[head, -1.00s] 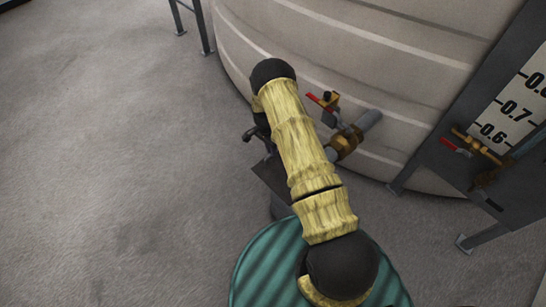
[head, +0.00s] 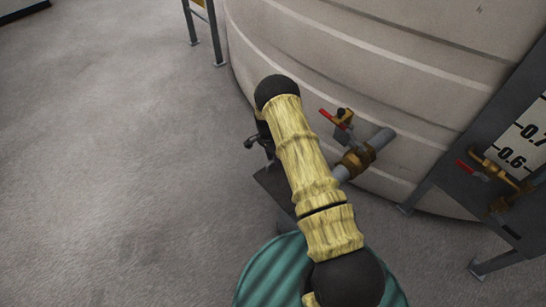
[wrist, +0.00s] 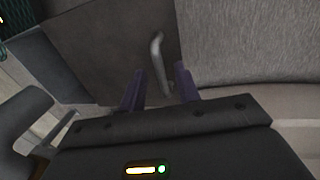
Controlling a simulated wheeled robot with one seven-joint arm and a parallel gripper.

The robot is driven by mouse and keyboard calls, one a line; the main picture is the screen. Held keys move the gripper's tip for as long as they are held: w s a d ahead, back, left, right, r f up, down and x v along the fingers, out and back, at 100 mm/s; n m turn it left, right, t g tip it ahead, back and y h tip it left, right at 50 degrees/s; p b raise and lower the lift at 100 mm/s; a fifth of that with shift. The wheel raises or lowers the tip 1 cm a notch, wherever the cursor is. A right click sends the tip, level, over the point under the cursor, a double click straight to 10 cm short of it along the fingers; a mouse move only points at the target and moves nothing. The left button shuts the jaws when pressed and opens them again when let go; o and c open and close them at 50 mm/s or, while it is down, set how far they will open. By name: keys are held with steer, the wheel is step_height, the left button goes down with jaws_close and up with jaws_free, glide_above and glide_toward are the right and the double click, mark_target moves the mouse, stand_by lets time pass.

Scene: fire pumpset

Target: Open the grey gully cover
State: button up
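The grey gully cover (wrist: 115,45) is a flat, dark grey panel that fills the upper middle of the wrist view. A pale bar handle (wrist: 158,58) stands on it. My gripper (wrist: 160,72) is open, with its two purple fingers apart on either side of the handle's lower part. I cannot tell whether either finger touches it. In the head view a strip of the cover (head: 273,186) shows beside my yellow arm, low in front of the tank. The arm hides most of my gripper and the handle there.
A large beige tank (head: 380,60) stands behind and right of the cover. A pipe with a brass fitting (head: 357,160) and a red-handled valve (head: 337,118) juts out close to my arm. Grey floor (head: 110,170) at left is open.

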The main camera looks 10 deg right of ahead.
steer(key=w+r+p, duration=0.1)
steer(key=r+p, duration=0.1)
steer(key=r, duration=0.6)
steer(key=w+a+r+p, duration=0.1)
steer(key=w+r+p, duration=0.1)
steer(key=r, duration=0.7)
steer(key=shift+a+p, duration=0.25)
steer(key=shift+p, duration=0.05)
steer(key=shift+a, duration=0.1)
